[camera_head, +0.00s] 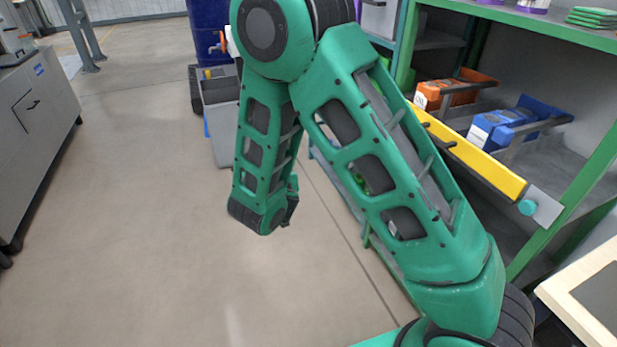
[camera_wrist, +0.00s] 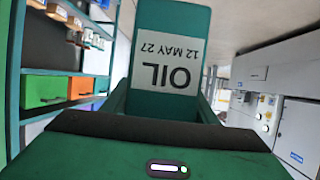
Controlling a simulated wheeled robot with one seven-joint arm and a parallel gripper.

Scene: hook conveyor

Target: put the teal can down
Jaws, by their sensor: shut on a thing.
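The teal can (camera_wrist: 172,20) fills the upper middle of the wrist view. Its white label reads OIL, 12 MAY 27, and appears upside down in that picture. My gripper (camera_wrist: 162,98) is shut on the can, with a finger on each side of it. The can's lower part is hidden behind the gripper body. In the head view my green arm folds downward in the middle. Neither the can nor the gripper's fingertips can be made out there.
A green-framed shelf (camera_head: 545,225) on the right holds an orange bin (camera_head: 430,95) and a blue bin (camera_head: 493,127), with a yellow beam (camera_head: 470,152) along its front. A grey cabinet (camera_head: 35,130) stands left. A pale-edged table (camera_head: 570,290) is at lower right. The floor between is clear.

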